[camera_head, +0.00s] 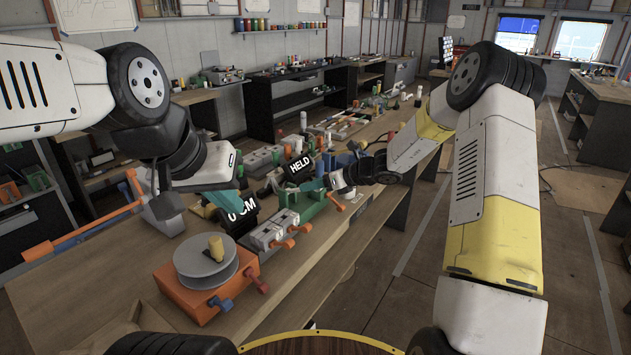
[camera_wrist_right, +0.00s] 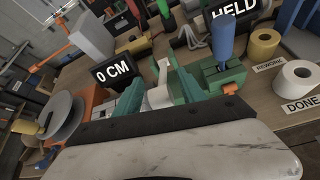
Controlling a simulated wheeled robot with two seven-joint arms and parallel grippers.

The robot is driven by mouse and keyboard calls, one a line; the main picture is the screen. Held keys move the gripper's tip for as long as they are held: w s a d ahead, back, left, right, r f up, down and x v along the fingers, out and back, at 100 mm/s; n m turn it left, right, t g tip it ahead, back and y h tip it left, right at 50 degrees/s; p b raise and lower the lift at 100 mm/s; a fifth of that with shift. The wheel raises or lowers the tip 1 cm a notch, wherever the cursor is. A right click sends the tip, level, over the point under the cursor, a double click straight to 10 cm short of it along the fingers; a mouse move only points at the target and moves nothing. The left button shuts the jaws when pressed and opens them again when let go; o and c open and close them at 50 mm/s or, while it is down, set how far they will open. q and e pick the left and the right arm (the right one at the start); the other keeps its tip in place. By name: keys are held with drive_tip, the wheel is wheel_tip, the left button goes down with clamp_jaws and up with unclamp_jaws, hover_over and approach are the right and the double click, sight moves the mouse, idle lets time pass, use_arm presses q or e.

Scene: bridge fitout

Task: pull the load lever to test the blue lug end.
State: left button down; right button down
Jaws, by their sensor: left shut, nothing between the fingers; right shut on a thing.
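The green test fixture (camera_head: 313,207) stands on the bench, with an orange lever (camera_head: 337,203) at its near end. It also shows in the right wrist view (camera_wrist_right: 222,77), with a blue upright cylinder (camera_wrist_right: 222,40) on it. A black sign reading HELD (camera_head: 299,170) stands behind it; another sign reads 0 CM (camera_head: 237,207). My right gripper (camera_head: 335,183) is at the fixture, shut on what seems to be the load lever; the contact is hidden. I cannot clearly make out the blue lug end. My left gripper (camera_head: 161,200) is shut and empty, left of the 0 CM sign.
An orange box with a grey reel (camera_head: 207,263) stands at the bench's near end. Grey clamp blocks with orange levers (camera_head: 272,234) sit between it and the fixture. In the right wrist view, rolls stand by labels REWORK (camera_wrist_right: 269,66) and DONE (camera_wrist_right: 302,104).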

drive_tip(key=c, duration=0.7)
unclamp_jaws()
drive_tip(key=shift+w+a+r, duration=0.1)
drive_tip(key=shift+a, duration=0.1)
drive_tip(key=shift+d, duration=0.15)
drive_tip(key=shift+d, duration=0.2)
drive_tip(key=v, duration=0.7)
drive_tip(key=shift+s+r, duration=0.1)
drive_tip(key=shift+s, duration=0.1)
